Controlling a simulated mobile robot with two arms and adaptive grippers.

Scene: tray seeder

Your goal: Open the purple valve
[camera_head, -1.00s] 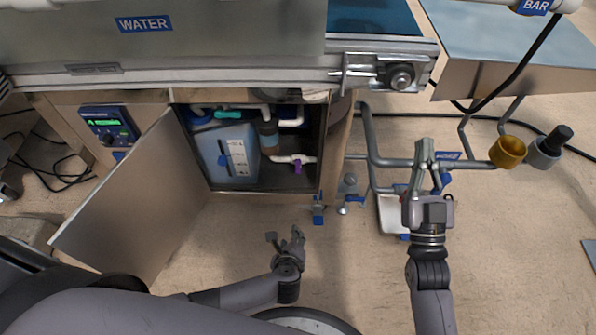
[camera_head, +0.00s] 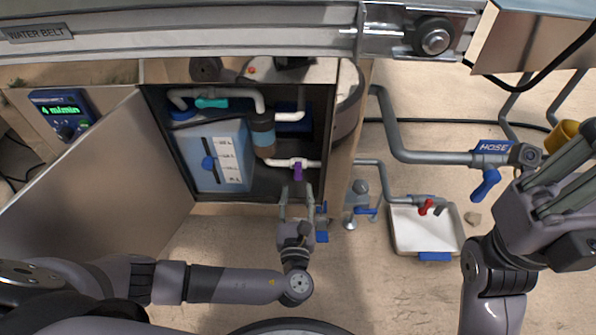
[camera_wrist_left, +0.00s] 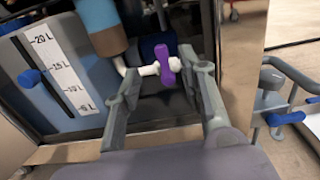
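The purple valve (camera_head: 297,171) sits on a horizontal white pipe inside the open cabinet, with its handle crosswise to the pipe. It also shows in the left wrist view (camera_wrist_left: 164,64), near the tips of my left gripper. My left gripper (camera_head: 297,188) is just in front of the valve at the cabinet opening. In the left wrist view its two fingers (camera_wrist_left: 160,72) are apart, one on each side of the valve, and hold nothing. Contact cannot be told. My right gripper (camera_head: 575,165) is far to the right, partly cut off by the picture edge, its fingers close together.
A blue tank (camera_head: 222,158) and a brown-blue filter (camera_head: 263,135) stand inside the cabinet. The open door (camera_head: 85,180) is at the left. A hose valve with a blue handle (camera_head: 486,184) and a white tray (camera_head: 405,230) are at the right.

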